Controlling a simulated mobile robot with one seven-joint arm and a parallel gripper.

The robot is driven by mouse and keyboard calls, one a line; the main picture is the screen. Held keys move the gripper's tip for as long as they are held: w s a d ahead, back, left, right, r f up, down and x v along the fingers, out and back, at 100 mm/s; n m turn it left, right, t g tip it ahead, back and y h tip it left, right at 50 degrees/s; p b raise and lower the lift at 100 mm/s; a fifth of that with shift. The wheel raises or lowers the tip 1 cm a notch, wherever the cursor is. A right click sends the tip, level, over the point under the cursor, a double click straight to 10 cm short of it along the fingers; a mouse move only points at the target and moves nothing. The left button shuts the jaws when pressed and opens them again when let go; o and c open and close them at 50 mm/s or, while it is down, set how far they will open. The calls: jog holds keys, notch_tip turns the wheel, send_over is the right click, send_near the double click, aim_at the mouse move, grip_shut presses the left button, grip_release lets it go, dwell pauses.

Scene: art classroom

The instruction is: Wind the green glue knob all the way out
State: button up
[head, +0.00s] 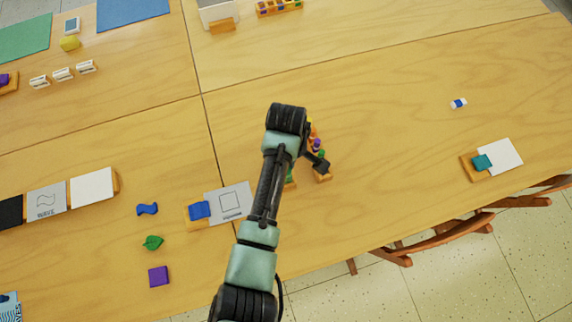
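An orange wooden holder (324,176) with small coloured glue parts stands on the table, mostly hidden behind my arm. A purple knob (317,145) and a small green knob (321,154) show along its right side. My gripper (319,166) is a small dark shape over the right end of the holder, close to the green knob. Its fingers are too small and too hidden to tell whether they touch the knob or are open or shut.
Left of my arm lie a square-drawing card (231,202) with a blue block (199,210), a blue wavy piece (147,209), a green leaf piece (153,242) and a purple square (158,276).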

jog(key=m+p, duration=0.2)
jog(key=m, duration=0.3)
jog(key=m+p, duration=0.1)
jog(key=m, duration=0.5)
jog(key=shift+p, duration=0.4)
jog(key=o, duration=1.4)
jog(key=shift+o, duration=0.2)
jog(key=n+p, duration=0.1)
jog(key=n, duration=0.3)
jog(key=shift+n, duration=0.3)
jog(key=n, duration=0.6)
jog(key=shift+n+p, duration=0.3)
jog(key=shift+p, duration=0.05)
